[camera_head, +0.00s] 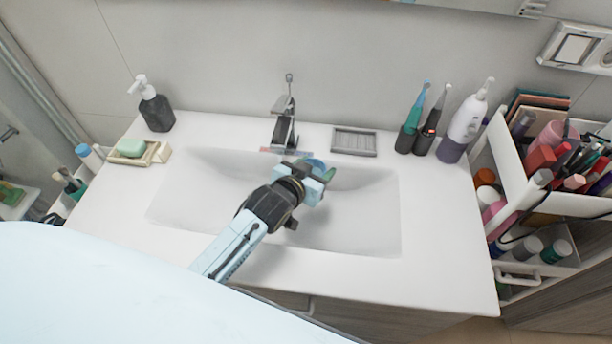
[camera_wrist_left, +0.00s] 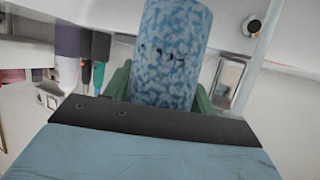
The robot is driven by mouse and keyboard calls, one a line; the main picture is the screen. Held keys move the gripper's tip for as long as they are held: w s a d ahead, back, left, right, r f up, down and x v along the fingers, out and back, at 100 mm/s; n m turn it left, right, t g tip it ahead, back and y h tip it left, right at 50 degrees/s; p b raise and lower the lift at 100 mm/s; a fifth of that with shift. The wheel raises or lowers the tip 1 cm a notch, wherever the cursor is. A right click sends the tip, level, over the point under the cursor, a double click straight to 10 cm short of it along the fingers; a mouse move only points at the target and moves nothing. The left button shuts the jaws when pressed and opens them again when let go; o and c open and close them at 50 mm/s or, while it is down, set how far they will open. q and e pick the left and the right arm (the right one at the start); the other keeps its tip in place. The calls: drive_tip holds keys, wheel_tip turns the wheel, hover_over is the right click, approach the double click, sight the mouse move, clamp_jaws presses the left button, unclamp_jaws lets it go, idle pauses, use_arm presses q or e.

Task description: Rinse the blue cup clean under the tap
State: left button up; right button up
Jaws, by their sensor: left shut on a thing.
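My left gripper (camera_head: 312,180) reaches over the sink basin (camera_head: 365,225), close below the tap (camera_head: 283,125). It is shut on the blue cup (camera_head: 318,166), which is mostly hidden behind the gripper in the head view. In the left wrist view the blue cup (camera_wrist_left: 172,55) has a pale mottled pattern with a few dark marks on its side, and sits between the green fingers (camera_wrist_left: 160,88). Whether water runs from the tap cannot be made out. My right gripper does not show.
A dark soap dispenser (camera_head: 155,108) and a soap dish (camera_head: 140,153) stand left of the basin. A grey ridged tray (camera_head: 354,141) lies right of the tap. Electric toothbrushes (camera_head: 412,120) and a white-purple bottle (camera_head: 464,122) stand farther right, beside a filled cosmetics cart (camera_head: 510,165).

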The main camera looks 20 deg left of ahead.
sight(321, 168)
use_arm(q)
drive_tip(key=shift+s+d+r+p, duration=0.35)
drive_tip(key=shift+d+r+p, duration=0.1)
drive_tip(key=shift+r+p, duration=0.3)
drive_tip(key=shift+s+d+r+p, duration=0.35)
drive_tip(key=shift+d+r+p, duration=0.1)
drive_tip(key=shift+r+p, duration=0.3)
drive_tip(key=shift+f, duration=0.1)
